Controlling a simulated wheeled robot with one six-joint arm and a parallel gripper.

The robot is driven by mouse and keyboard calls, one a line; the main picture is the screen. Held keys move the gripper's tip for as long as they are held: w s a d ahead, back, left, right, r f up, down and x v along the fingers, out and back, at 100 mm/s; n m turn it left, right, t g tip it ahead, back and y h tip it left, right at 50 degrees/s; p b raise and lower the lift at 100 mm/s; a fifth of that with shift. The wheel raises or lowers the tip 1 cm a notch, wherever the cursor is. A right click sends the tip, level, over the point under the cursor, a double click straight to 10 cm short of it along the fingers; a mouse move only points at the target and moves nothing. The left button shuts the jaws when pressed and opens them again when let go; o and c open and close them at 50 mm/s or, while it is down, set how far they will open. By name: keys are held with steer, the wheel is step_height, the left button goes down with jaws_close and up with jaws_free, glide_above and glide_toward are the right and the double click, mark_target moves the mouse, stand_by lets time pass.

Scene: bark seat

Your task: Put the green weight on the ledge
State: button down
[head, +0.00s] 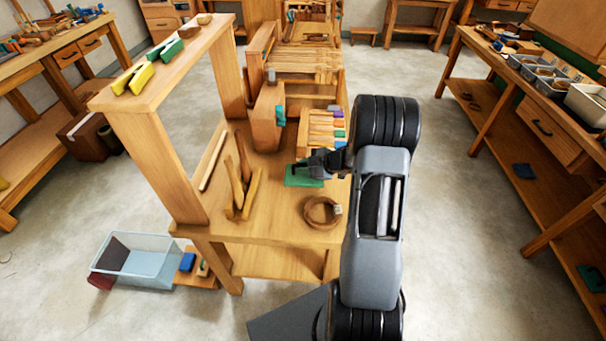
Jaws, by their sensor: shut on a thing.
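My gripper (308,166) is at the middle of the workbench, close over its top, with its jaws shut. A flat green piece (303,180) shows right at and below the fingertips; it appears to be the green weight. The gripper covers part of it, and I cannot tell whether it touches the bench. A raised wooden ledge (135,99) on posts runs along the bench's left side. Yellow pieces (133,78) and green pieces (165,48) lie along its top, with small brown ones at the far end.
Upright wooden pegs (240,188) stand on the bench left of my gripper. A coiled brown strip (321,212) lies at the near edge. A wooden block (267,115) and a slotted rack (321,128) stand behind. A clear bin (140,260) is low at left.

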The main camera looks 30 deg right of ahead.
steer(key=f, duration=0.3)
steer(key=shift+w+a, duration=0.25)
steer(key=shift+w, duration=0.1)
steer(key=shift+f, duration=0.4)
steer(key=shift+f, duration=0.1)
steer(key=c, duration=1.1)
jaws_free()
